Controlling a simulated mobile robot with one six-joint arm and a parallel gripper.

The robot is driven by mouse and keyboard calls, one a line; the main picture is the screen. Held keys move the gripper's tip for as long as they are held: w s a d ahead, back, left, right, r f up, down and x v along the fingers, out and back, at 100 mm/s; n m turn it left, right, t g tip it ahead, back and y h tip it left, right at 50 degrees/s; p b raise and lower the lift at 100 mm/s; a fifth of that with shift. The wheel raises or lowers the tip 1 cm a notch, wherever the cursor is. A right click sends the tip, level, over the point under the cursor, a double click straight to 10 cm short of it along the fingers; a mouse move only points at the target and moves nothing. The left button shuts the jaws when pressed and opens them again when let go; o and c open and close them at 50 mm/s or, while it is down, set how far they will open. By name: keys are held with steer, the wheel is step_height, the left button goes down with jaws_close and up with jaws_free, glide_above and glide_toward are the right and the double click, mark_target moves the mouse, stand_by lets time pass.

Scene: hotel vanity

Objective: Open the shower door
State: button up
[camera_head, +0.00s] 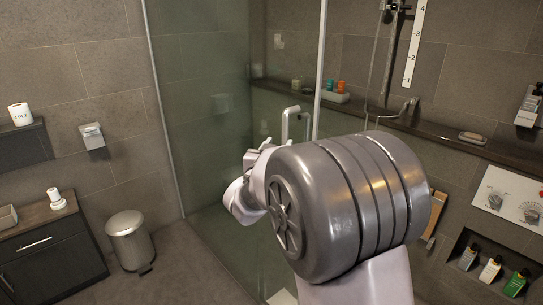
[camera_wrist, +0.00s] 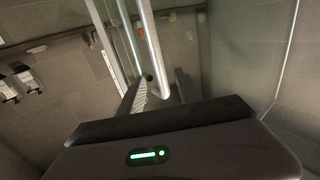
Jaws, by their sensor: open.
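The shower door (camera_head: 215,110) is a tinted glass panel with pale metal edging, left of centre in the head view. Its upright metal handle (camera_head: 285,127) sits near the panel's right edge. In the wrist view the handle (camera_wrist: 153,50) runs down from the top and bends at its lower end. My gripper (camera_wrist: 159,88) is open, with one dark finger on each side of the handle's lower part. I cannot tell whether either finger touches it. In the head view my own arm hides most of the gripper and the lower door.
A ledge (camera_head: 440,137) with a soap dish and bottles runs along the tiled wall. A niche with several bottles (camera_head: 490,268) is at lower right. A metal bin (camera_head: 130,240) and a dark cabinet (camera_head: 50,250) stand at left. Floor between bin and door is clear.

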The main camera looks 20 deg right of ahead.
steer(key=v, duration=0.9)
steer(key=shift+p, duration=0.35)
